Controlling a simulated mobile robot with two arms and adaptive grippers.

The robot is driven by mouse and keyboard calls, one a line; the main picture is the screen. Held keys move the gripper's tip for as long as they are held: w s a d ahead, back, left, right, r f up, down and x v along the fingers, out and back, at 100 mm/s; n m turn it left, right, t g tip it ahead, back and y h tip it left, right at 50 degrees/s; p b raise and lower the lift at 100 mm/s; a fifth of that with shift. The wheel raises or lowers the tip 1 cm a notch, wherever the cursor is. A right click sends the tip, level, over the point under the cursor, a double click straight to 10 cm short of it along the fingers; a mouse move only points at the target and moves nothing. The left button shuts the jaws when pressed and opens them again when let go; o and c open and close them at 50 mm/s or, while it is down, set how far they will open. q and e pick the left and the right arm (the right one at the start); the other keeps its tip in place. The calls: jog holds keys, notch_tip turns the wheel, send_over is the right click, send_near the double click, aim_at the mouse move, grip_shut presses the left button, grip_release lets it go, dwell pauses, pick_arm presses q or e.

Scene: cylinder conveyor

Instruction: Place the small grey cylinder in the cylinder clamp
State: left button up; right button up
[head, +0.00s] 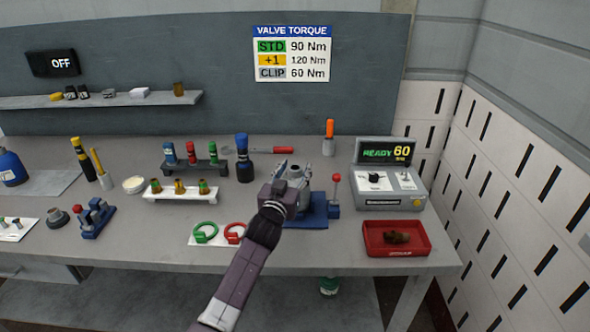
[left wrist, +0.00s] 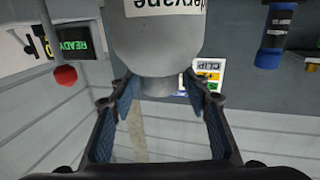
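A grey cylinder (head: 299,187) stands over the blue clamp base (head: 307,222), partly hidden by my left gripper (head: 285,177). In the left wrist view the cylinder (left wrist: 155,40) looks large, with a white label and a narrower neck. The fingers of my left gripper (left wrist: 160,88) are apart, on either side of the neck. Slim gaps seem to show, and I cannot tell if either finger touches. The clamp lever has a red knob (head: 336,177). How the cylinder sits on the clamp is hidden. My right gripper is not in view.
A control box (head: 390,187) reading READY 60 stands right of the clamp. A red tray (head: 397,240) lies in front of it. Green and red rings (head: 206,232) lie on a white sheet to the left. A blue-black bottle (head: 244,160) and racks stand behind left.

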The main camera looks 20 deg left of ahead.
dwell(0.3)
pick_arm(q)
jog(key=s+b, duration=0.1)
jog(key=s, duration=1.1)
jog(key=shift+d, duration=0.1)
